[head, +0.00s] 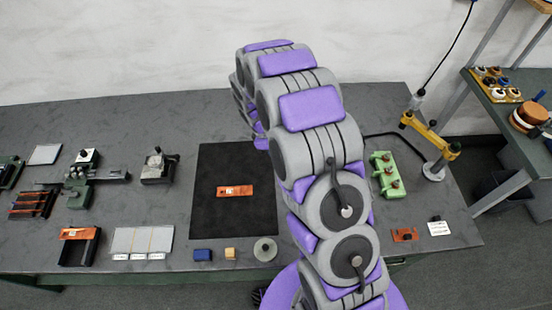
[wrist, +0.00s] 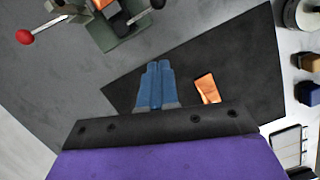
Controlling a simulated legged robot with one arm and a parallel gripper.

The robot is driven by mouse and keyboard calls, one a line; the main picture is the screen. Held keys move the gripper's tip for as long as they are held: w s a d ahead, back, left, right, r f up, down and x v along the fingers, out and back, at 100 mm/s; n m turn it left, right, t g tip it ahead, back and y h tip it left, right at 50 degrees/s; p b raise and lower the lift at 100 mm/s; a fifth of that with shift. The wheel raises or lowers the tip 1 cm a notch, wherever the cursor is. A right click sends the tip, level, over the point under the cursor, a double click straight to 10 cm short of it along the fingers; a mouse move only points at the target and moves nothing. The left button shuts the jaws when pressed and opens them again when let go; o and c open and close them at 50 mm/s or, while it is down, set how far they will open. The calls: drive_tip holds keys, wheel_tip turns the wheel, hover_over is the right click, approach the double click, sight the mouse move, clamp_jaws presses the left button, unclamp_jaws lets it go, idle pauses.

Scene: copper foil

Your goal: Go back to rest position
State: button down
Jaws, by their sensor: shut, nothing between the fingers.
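My gripper (wrist: 158,66) shows in the wrist view as two blue fingers pressed together, shut with nothing between them. It is above the black mat (wrist: 255,60). An orange copper-coloured piece with a pale label (wrist: 207,88) lies on the mat, to the right of the fingers and apart from them. In the head view the same piece (head: 235,191) lies flat near the middle of the mat (head: 230,222). My arm rises on the right of the mat and bends away at the top; the fingers are hidden behind it there.
Blue (head: 202,255) and tan (head: 230,253) blocks and a round spool (head: 265,249) stand along the front edge. A black tray (head: 78,252), panel (head: 142,241) and small tools are at left. A green fixture (head: 386,175) and yellow lamp arm (head: 430,137) are at right.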

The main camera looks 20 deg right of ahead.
drive_tip(key=s+r+m+y+b, duration=0.1)
drive_tip(key=s+r+m+b, duration=0.35)
drive_tip(key=s+r, duration=0.95)
drive_tip(key=s+r+m, duration=0.2)
drive_tip(key=s+m, duration=0.1)
drive_tip(key=s, duration=0.7)
drive_tip(key=s+r+m+y, duration=0.1)
drive_tip(key=s+m, duration=0.3)
drive_tip(key=s, duration=0.7)
drive_tip(key=shift+a+r, duration=0.35)
drive_tip(key=shift+a, duration=0.1)
drive_tip(key=shift+m, duration=0.25)
